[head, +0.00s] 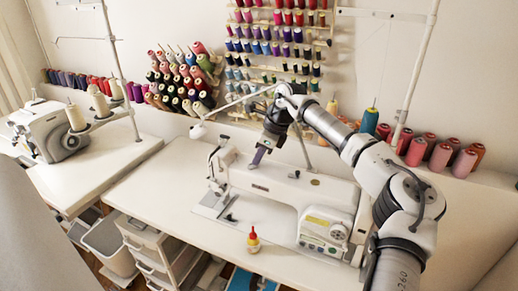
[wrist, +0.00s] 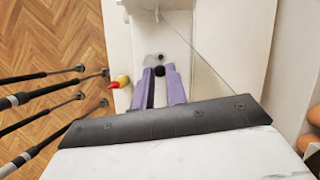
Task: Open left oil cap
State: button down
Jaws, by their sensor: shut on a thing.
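My gripper (head: 256,160) reaches down to the top of the white sewing machine (head: 275,185), towards its left end. In the wrist view its two purple fingers (wrist: 159,69) are close around a small round black cap (wrist: 160,71), which looks like the left oil cap. The fingers are shut on this cap. The cap shows between the fingertips. In the head view the cap is hidden behind the fingers. I cannot tell whether it is still seated or loosened.
A small yellow bottle with a red top (head: 253,240) stands at the table's front edge; it also shows in the wrist view (wrist: 120,82). A thread stand pole rises behind the machine. Thread cones (head: 440,155) line the back right. The table left of the machine is clear.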

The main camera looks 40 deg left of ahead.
jog(key=n+p, duration=0.1)
jog(key=n, duration=0.1)
jog(key=n+g+h+p, duration=0.1)
jog(key=n, duration=0.1)
jog(key=shift+w+a+n+g+p, duration=0.2)
jog(key=shift+n+g+p, duration=0.1)
jog(key=shift+n+p, duration=0.1)
dwell(0.4)
jog(key=c, duration=1.4)
grip_release()
jog(key=shift+c, duration=0.2)
jog(key=b+v, duration=0.1)
jog(key=v, duration=1.3)
jog(key=shift+b, duration=0.4)
jog(key=shift+a, duration=0.15)
